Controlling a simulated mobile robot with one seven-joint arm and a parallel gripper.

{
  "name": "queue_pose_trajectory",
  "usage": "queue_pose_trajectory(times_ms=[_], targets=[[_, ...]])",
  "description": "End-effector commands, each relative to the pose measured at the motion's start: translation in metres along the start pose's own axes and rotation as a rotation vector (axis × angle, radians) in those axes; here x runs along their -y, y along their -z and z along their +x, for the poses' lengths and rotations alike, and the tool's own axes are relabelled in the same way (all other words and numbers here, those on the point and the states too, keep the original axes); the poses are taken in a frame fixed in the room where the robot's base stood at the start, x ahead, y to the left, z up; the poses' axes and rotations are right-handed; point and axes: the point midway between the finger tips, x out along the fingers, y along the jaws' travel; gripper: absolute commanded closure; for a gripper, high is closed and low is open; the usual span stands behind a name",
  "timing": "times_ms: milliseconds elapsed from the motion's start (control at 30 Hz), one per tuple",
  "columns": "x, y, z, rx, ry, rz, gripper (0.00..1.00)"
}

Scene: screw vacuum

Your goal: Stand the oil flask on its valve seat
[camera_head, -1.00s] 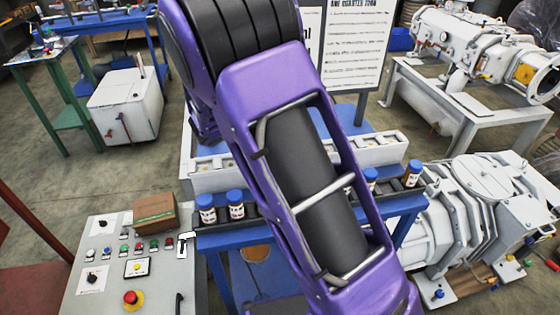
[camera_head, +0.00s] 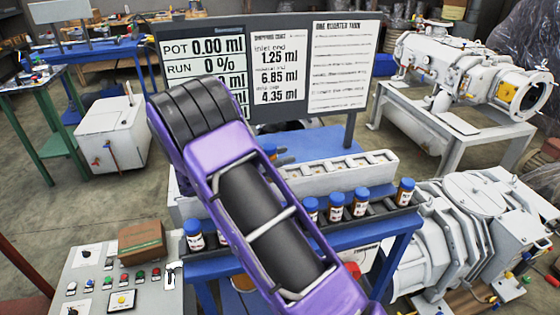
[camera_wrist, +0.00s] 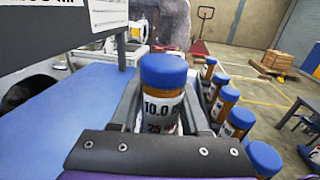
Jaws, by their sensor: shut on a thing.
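In the wrist view an amber flask (camera_wrist: 161,104) with a blue cap and a white label reading 10.0 stands upright between the fingers of my gripper (camera_wrist: 162,115). The gripper is shut on it. Its base is hidden behind the gripper's dark front plate. In the head view my purple arm hides the gripper; a blue cap (camera_head: 270,150) shows just beside the arm, near the white block (camera_head: 350,168) with several square sockets. I cannot tell which socket is the valve seat, nor whether the flask touches one.
Several similar blue-capped flasks (camera_head: 360,202) stand in a dark rack along the blue table's front. A board (camera_head: 280,65) with readings, POT 0.00 ml and RUN 0 %, stands behind. A control panel (camera_head: 120,285) is at the lower left, a white pump (camera_head: 465,235) at the right.

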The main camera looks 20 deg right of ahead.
Motion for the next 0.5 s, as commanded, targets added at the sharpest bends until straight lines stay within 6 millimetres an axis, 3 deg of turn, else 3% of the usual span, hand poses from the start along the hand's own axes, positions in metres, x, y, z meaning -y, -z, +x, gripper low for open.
queue_pose_trajectory(times_ms=[67,500], targets=[[0.0001,0.0086,0.0005,0.001,0.001,0.000,1.00],[-0.0001,0.0144,0.0001,0.000,0.000,0.000,1.00]])
